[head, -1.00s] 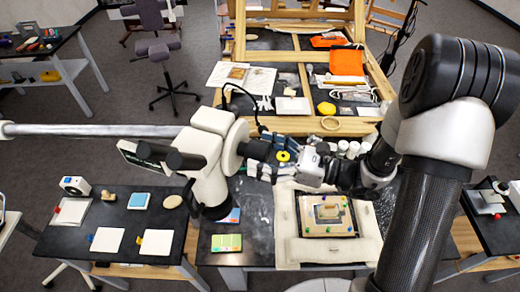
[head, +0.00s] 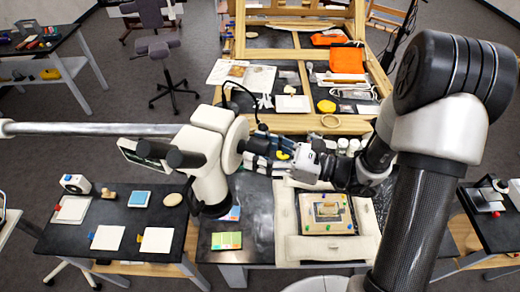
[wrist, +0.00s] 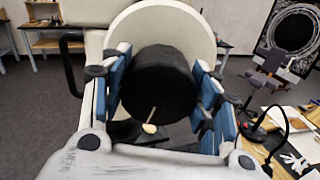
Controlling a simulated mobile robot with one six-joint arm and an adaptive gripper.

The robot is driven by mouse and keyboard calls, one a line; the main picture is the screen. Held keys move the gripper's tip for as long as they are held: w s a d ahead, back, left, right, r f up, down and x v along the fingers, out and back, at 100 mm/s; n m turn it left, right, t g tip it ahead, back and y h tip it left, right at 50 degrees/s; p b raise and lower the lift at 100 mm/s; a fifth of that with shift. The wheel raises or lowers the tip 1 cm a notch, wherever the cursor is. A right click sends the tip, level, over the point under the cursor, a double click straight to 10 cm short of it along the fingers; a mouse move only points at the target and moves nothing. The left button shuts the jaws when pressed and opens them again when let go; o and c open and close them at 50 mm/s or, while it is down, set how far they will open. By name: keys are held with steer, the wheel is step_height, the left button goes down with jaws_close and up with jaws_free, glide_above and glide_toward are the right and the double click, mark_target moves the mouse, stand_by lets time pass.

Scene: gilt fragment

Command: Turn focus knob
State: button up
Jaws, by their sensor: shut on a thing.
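The white microscope head (head: 205,160) hangs from a grey horizontal boom, with dark eyepieces at its left. Its black focus knob (head: 257,146) sticks out to the right, partly covered by my fingers. In the wrist view the knob (wrist: 160,85) is a large black cylinder in front of a white round housing. My gripper (head: 270,155) reaches it from the right. In the wrist view its blue-padded fingers (wrist: 164,90) lie on both sides of the knob, shut on it. A small pale-tipped pin (wrist: 150,127) shows at the knob's near end.
Below is a dark bench with a framed piece (head: 327,213) on a pale padded support and a colour card (head: 227,240). White jars (head: 343,146) stand behind my gripper.

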steer(key=shift+r+m+p, duration=0.15)
steer(key=shift+m+p, duration=0.8)
steer(key=shift+m, duration=0.05)
steer(key=shift+c, duration=0.5)
steer(key=shift+m, duration=0.4)
steer(key=o, duration=1.1)
steer(key=shift+c, duration=0.2)
steer(key=v, duration=1.2)
steer(key=shift+w, duration=0.1)
